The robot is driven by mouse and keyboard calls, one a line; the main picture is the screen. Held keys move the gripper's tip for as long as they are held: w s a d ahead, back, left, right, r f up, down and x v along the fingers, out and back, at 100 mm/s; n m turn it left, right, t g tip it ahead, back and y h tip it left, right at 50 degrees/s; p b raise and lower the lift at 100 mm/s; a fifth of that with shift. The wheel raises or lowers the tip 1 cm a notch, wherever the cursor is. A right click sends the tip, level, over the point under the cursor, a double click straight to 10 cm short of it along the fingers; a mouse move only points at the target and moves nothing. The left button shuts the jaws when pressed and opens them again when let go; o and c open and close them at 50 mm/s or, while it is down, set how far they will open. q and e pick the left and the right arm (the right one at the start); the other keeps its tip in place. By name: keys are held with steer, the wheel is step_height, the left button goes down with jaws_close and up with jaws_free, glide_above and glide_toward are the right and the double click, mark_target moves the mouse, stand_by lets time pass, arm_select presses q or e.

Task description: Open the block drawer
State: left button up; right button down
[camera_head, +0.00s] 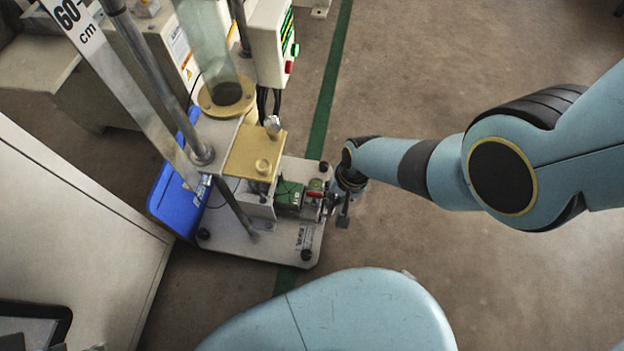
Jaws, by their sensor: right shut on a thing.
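The tile testing machine stands on a pale base plate (231,232) on the floor. A small green unit (289,195) with a red part sits low on the plate's right side, below a brass-coloured block (255,152); I take it to be the block drawer. My right gripper (336,205) reaches in from the right to the right side of this unit. It is shut on a small part there, apparently the drawer, but the contact is small and partly hidden by the fingers and wrist. How far the drawer is out cannot be told. My left gripper is not in view.
A clear tube (203,40), metal posts and a 60 cm scale (88,30) rise above the machine. A control box (269,45) stands behind. A blue case (178,185) and a white cabinet (70,230) are left. Floor at right is clear.

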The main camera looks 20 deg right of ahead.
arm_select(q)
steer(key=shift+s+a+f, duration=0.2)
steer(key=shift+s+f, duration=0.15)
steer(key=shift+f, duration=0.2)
arm_select(e)
steer(key=s+d, duration=0.2)
steer(key=d, duration=0.1)
steer(key=shift+s+d, duration=0.15)
steer(key=shift+s, duration=0.05)
steer(key=c, duration=1.7)
jaws_free()
step_height(320, 180, up, 12)
steer(key=s+d, duration=0.1)
steer(key=shift+d, duration=0.4)
steer(key=shift+f, duration=0.15)
